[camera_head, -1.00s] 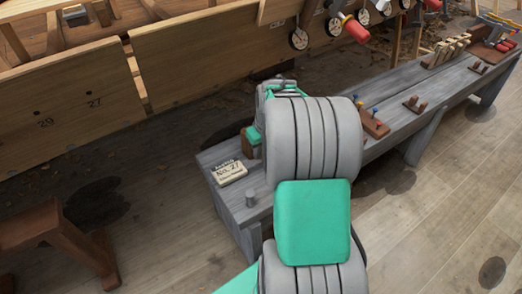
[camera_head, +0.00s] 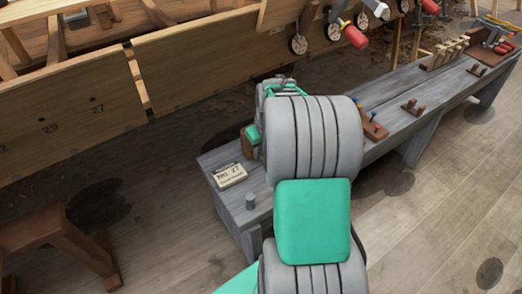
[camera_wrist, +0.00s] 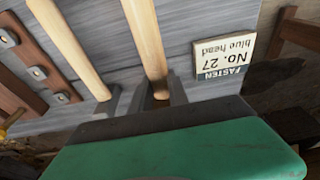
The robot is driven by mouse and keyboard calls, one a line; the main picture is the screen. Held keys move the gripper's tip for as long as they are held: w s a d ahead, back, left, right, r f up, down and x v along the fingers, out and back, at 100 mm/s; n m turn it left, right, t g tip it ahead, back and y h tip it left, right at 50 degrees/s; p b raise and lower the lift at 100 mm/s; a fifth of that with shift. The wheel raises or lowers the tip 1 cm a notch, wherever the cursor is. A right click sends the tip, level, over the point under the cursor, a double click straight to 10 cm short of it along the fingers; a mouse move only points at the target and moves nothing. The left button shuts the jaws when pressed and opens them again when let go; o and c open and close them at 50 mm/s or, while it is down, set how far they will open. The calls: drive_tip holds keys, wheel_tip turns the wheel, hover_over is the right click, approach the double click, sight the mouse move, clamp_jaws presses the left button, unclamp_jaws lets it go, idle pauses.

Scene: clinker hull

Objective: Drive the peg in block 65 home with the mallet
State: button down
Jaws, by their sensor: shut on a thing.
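In the wrist view a pale wooden handle (camera_wrist: 145,40) runs down between the two grey fingers of my gripper (camera_wrist: 148,98), which is shut on it. I take it for the mallet's handle; its head is not clearly shown. A second similar wooden handle (camera_wrist: 65,45) lies to its left. In the head view my gripper is mostly hidden behind my arm, with a brown wooden piece (camera_head: 247,148) beside it, perhaps the mallet head. I see no block marked 65. A placard (camera_head: 229,175) reads No. 27; in the wrist view it (camera_wrist: 223,60) also says "fasten" and "blue head".
The planked hull (camera_head: 200,55), marked 29 and 27, stands behind with dials and red-handled clamps. A brown trestle (camera_head: 60,235) stands at lower left.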

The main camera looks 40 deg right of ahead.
wheel_tip(320, 180, up, 8)
drive_tip(key=p, duration=0.5)
drive_tip(key=shift+f, duration=0.3)
drive_tip(key=c, duration=1.8)
unclamp_jaws()
clamp_jaws()
